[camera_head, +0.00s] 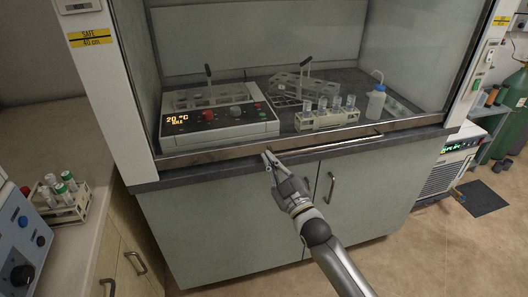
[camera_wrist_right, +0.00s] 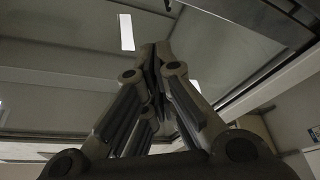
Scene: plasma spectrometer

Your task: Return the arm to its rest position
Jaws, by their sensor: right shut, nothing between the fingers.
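My right gripper (camera_head: 268,158) is in front of the fume hood's front edge, near the sill, with its arm coming in from the lower right. In the right wrist view its fingers (camera_wrist_right: 155,55) come together at the tips with nothing between them. That view looks up past the fingers at grey panels and a bright light strip. My left gripper is not in view.
The fume hood (camera_head: 300,143) holds a heating block reading 20 °C (camera_head: 220,122), a rack of vials (camera_head: 328,117) and a wash bottle (camera_head: 376,103). A tube rack (camera_head: 66,208) stands on the left bench.

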